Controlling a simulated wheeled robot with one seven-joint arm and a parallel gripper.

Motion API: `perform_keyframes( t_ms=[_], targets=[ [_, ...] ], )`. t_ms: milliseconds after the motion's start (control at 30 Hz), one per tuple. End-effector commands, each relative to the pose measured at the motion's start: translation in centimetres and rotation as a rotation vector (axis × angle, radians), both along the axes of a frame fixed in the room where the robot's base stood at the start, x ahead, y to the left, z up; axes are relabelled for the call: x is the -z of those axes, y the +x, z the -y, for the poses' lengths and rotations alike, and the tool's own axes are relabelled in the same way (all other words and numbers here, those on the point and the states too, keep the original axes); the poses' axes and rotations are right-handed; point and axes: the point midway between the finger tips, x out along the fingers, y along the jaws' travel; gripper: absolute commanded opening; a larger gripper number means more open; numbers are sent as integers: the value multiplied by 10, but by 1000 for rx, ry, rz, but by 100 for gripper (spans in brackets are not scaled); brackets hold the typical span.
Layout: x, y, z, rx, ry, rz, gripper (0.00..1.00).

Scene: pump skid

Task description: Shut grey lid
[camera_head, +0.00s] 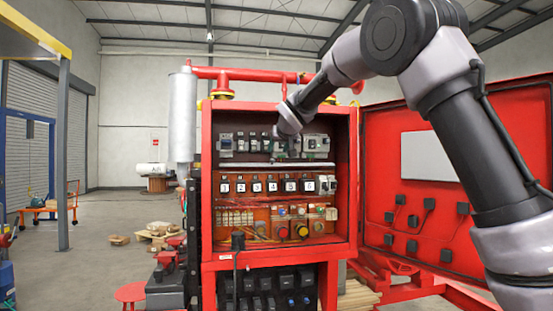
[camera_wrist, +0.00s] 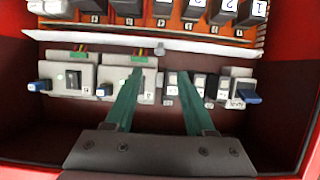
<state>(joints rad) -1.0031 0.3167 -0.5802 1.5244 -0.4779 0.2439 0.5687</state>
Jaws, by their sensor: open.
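A long pale grey strip (camera_head: 303,164), which looks like the lid, runs across the red cabinet between two rows of devices. In the wrist view the strip (camera_wrist: 100,41) spans most of the width and carries a small grey knob (camera_wrist: 160,47) near its middle. Short coloured wires show at its edge. I cannot tell how far it stands open. My gripper (camera_wrist: 161,74) is open and empty, with green fingers spread on either side of the knob's line. The fingertips appear short of the strip and apart from it. In the head view, the fingers are hard to make out.
Grey breakers (camera_wrist: 72,78) lie close around my fingers. Numbered black devices (camera_head: 265,185) line the row beyond the strip. The red cabinet walls (camera_head: 207,150) enclose this space. The cabinet door (camera_head: 385,180) stands open at the right, beside my arm.

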Motion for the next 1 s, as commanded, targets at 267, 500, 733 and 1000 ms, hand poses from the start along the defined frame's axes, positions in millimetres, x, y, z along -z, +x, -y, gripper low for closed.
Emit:
perform_keyframes(
  t_ms=[267, 500, 733, 1000],
  targets=[
    [21, 47, -11, 4, -1, -2, 55],
    [32, 72, -19, 2, 0, -2, 55],
    [34, 77, -21, 1, 1, -2, 55],
    [33, 76, -21, 0, 0, -2, 5]
  ],
)
